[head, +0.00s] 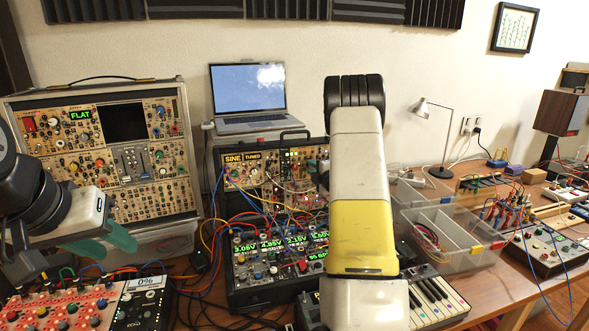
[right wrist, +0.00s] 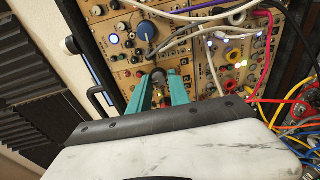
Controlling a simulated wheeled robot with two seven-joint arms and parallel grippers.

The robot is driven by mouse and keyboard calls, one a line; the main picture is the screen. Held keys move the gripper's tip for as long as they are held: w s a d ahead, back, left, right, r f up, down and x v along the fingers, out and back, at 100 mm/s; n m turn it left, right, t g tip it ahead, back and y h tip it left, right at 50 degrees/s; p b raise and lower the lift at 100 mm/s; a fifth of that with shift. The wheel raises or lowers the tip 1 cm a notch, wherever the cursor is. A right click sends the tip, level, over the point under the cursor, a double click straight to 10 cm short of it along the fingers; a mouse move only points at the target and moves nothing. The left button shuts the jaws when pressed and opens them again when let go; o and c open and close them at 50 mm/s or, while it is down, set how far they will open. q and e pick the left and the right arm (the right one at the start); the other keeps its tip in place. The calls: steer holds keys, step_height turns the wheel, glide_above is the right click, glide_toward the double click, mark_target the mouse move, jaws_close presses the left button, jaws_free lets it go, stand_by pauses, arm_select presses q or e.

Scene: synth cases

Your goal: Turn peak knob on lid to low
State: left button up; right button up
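The lid (head: 243,158) of the middle case leans upright behind its base, full of tan modules with knobs and cables; its panel (right wrist: 128,74) fills the top of the right wrist view. My right gripper (right wrist: 160,78) has its two teal fingers apart, pointing at the panel, with a small dark knob (right wrist: 158,74) between or just beyond the tips. I cannot tell whether they touch it. The knob's label and setting are not readable. In the head view my right arm hides that gripper. My left gripper (head: 104,244) is open and empty at the left.
Patch cables cross the lid at upper right and in front of it. A laptop (head: 247,93) stands behind. A large case (head: 95,150) stands left, a red-topped module box (head: 60,308) lies at front left, and clear bins (head: 470,262) and a keyboard (head: 440,300) are at right.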

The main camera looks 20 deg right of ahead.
steer(key=shift+o, duration=1.3)
steer(key=shift+s, duration=0.1)
steer(key=s, duration=0.7)
steer(key=shift+s+d+r, duration=0.2)
steer(key=shift+s+r, duration=0.1)
steer(key=shift+r, duration=0.1)
